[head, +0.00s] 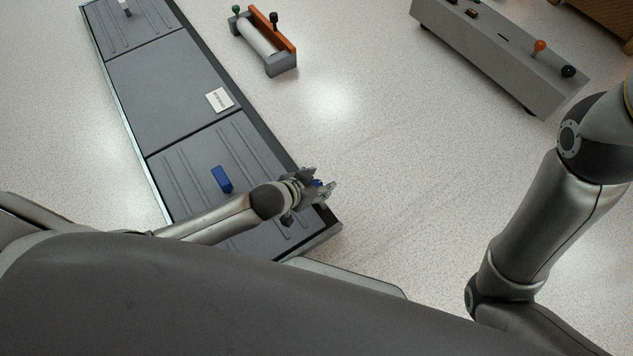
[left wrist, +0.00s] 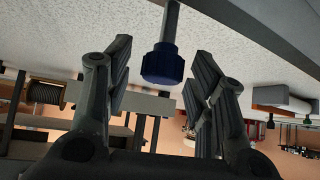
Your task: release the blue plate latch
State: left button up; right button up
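A long dark grey panelled table (head: 165,80) runs from upper left to lower middle in the head view. A blue block (head: 221,179) sits on its nearest ribbed plate. My left gripper (head: 325,190) is at the table's right edge, with a bit of blue showing among its fingers. In the left wrist view, a ribbed blue knob (left wrist: 162,64) on a grey stem lies between the spread fingers of my left gripper (left wrist: 162,50). Gaps show on both sides of the knob. My right arm is at the right of the head view; its gripper is out of view.
A grey and orange roller unit (head: 264,42) stands on the floor beyond the table. A grey console (head: 500,52) with orange and black knobs stands at upper right. A white label (head: 219,99) is on the middle panel. The speckled floor between is clear.

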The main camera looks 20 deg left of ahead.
pick_arm(q)
jog(key=shift+s, duration=0.1)
jog(key=v, duration=1.2)
dwell(0.4)
